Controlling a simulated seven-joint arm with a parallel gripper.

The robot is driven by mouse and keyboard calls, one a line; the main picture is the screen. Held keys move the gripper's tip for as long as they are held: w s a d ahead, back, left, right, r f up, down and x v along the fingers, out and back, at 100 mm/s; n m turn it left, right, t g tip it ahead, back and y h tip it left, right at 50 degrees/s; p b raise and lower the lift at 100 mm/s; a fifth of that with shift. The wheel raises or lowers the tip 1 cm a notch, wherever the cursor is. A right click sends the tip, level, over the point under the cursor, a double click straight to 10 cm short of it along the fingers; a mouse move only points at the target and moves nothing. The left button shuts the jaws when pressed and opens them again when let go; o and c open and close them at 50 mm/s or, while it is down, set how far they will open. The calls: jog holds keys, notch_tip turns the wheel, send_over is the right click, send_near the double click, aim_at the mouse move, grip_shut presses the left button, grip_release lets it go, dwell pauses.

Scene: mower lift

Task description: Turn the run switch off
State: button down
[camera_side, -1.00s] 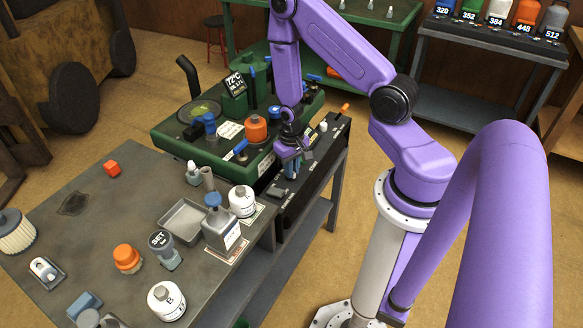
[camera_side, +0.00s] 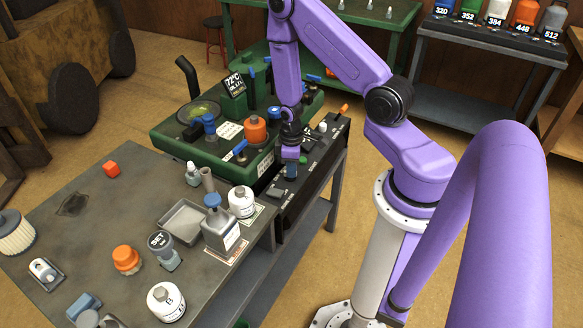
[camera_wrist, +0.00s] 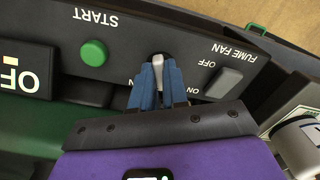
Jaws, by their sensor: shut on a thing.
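My gripper (camera_wrist: 158,68) has its blue fingers closed around a small pale switch lever (camera_wrist: 158,60) on the dark control panel (camera_wrist: 190,32). The lever's own name label is not visible; the end of a word, "N", shows beside the left finger. The lettering is upside down in the wrist view. In the side view my gripper (camera_side: 290,160) is low over the black control panel (camera_side: 318,160), and the lever cannot be made out there.
A green START button (camera_wrist: 94,52) is left of my fingers. A grey FUME FAN switch (camera_wrist: 223,83) is close on the right, between OFF and ON. The green machine (camera_side: 175,140) with an orange knob (camera_side: 255,129) stands beside the panel. A grey table (camera_side: 95,215) holds bottles.

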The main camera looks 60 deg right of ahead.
jog(key=shift+n, duration=0.6)
jog(key=c, duration=1.1)
grip_release()
jog(key=shift+c, duration=0.2)
notch_tip(320, 180, up, 18)
jog(key=shift+f, duration=0.25)
jog(key=s+a+r+n, duration=0.2)
jog(key=s+a+r, duration=0.25)
jog(key=a, duration=0.35)
jog(key=s+a+r+n, duration=0.3)
jog(key=s+a, duration=0.3)
jog(key=a, duration=0.2)
jog(key=s+a+r+n, duration=0.1)
jog(key=s+r, duration=0.1)
jog(key=s, duration=0.5)
jog(key=shift+s+a+r, duration=0.25)
jog(key=shift+s+r, duration=0.1)
jog(key=shift+s, duration=0.05)
